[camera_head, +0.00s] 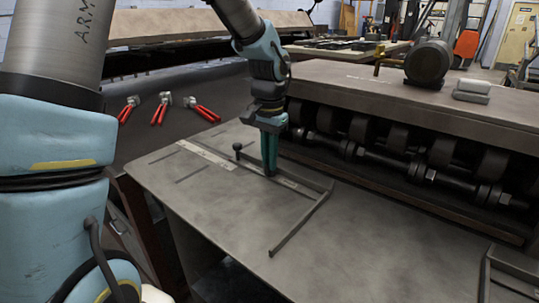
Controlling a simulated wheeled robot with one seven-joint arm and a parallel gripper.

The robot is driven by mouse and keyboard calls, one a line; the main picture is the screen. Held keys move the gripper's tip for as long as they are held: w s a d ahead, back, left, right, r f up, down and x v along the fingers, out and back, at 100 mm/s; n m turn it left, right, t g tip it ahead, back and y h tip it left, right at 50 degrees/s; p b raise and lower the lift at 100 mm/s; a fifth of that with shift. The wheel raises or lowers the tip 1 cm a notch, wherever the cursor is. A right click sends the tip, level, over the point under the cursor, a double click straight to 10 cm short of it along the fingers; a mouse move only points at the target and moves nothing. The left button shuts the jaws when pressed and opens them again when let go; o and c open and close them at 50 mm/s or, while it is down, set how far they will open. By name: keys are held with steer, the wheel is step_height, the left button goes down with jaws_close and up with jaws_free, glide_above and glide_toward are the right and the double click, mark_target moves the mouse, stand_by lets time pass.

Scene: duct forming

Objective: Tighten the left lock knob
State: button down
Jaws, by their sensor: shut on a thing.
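My gripper (270,170) points straight down at the grey metal table (215,205), at the near left of the machine. Its teal fingers are shut at the left end of the dark angled guide bar (303,222). The left lock knob is mostly hidden between and behind the fingers, so its turn cannot be seen. A small black ball-ended handle (237,146) stands just left of the fingers, by the pale scale strip (207,154).
The machine's roller shaft (390,160) runs close behind and right of my gripper. Red-handled tools (160,110) lie on a dark surface at the back left. Another dark bracket (510,262) sits at the right edge. The table front is clear.

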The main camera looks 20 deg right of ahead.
stand_by(0.4)
steer(key=c, duration=0.9)
jaws_free()
steer(key=shift+r, duration=0.1)
step_height(320, 180, up, 11)
steer(key=b, duration=0.1)
steer(key=shift+a+f, duration=0.1)
steer(key=shift+f, duration=0.15)
